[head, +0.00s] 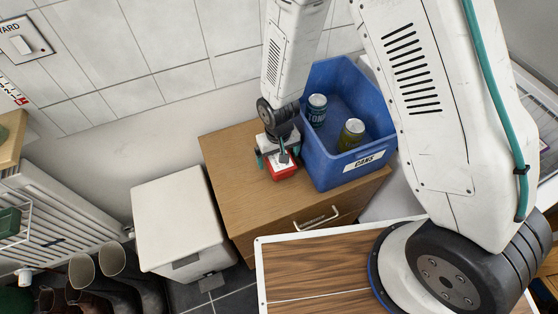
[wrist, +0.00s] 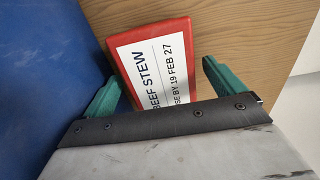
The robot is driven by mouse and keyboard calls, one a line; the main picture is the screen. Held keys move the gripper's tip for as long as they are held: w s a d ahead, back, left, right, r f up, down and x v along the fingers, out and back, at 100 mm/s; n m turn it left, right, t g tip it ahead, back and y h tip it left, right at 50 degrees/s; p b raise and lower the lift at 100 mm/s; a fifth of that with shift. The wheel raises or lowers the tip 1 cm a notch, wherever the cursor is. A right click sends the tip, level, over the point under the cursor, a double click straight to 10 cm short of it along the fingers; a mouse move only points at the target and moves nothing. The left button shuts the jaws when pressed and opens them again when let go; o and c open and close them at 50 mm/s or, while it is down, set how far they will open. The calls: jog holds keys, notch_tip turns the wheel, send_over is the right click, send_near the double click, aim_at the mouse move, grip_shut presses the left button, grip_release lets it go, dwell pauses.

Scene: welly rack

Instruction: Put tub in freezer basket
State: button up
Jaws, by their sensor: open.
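The tub (head: 284,174) is red with a white label and lies on the wooden cabinet top, against the blue crate's left side. In the wrist view the tub (wrist: 150,40) shows its label reading BEEF STEW, use by 19 Feb 27. My gripper (head: 278,158) is directly over the tub, pointing down. Its green fingers (wrist: 160,88) are open, one on either side of the tub's near part, with visible gaps. The near end of the tub is hidden behind the gripper body. I cannot make out a freezer basket in either view.
The blue crate (head: 335,168), labelled CANS, holds two cans (head: 317,108) and stands close to the gripper's right. A closed white box-shaped unit (head: 175,205) stands left of the wooden cabinet (head: 225,150). Boots (head: 112,260) and a radiator (head: 60,215) are at the far left.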

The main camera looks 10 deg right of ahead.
jog(key=shift+f, duration=0.2)
jog(key=c, duration=1.4)
jog(key=shift+c, duration=0.4)
jog(key=shift+r, duration=0.15)
